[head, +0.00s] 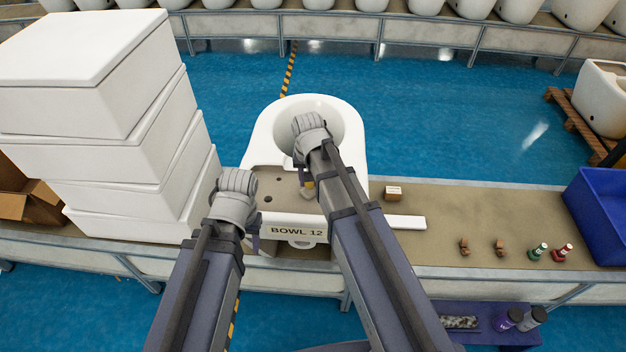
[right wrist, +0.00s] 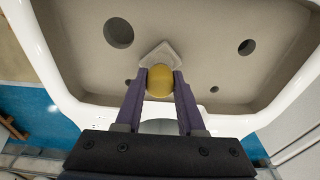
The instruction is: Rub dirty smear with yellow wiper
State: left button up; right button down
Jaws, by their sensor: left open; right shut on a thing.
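The white toilet labelled "BOWL 12" (head: 352,150) stands on the conveyor, its flat beige rear deck towards me. My right gripper (head: 308,184) is over this deck, shut on the yellow wiper (right wrist: 160,82). In the right wrist view the wiper has a round yellow knob and a pale pointed pad at the deck surface; I cannot tell whether it touches. I cannot make out a dirty smear; the right arm and gripper cover part of the toilet. My left gripper (head: 255,236) is open and empty at the deck's front left edge, beside the label.
Stacked white tanks (head: 120,130) stand close to the left. A small box (head: 393,193), brown pieces, small bottles (head: 562,252) and a blue bin (head: 598,215) are on the conveyor (head: 500,205) to the right. Deck holes (right wrist: 118,33) lie around the wiper.

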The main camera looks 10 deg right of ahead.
jog(key=shift+w+a+f, duration=0.1)
jog(key=shift+w+a, duration=0.1)
jog(key=shift+a, duration=0.5)
jog(key=shift+w+a, duration=0.15)
jog(key=shift+a, duration=0.55)
jog(key=shift+w+a, duration=0.3)
jog(key=shift+a, duration=0.55)
jog(key=shift+w+a, duration=0.3)
jog(key=shift+a, duration=0.5)
jog(key=shift+r, duration=0.2)
notch_tip(320, 180, up, 6)
jog(key=p, duration=0.6)
jog(key=shift+f, duration=0.1)
notch_tip(320, 180, up, 3)
jog(key=p, duration=0.3)
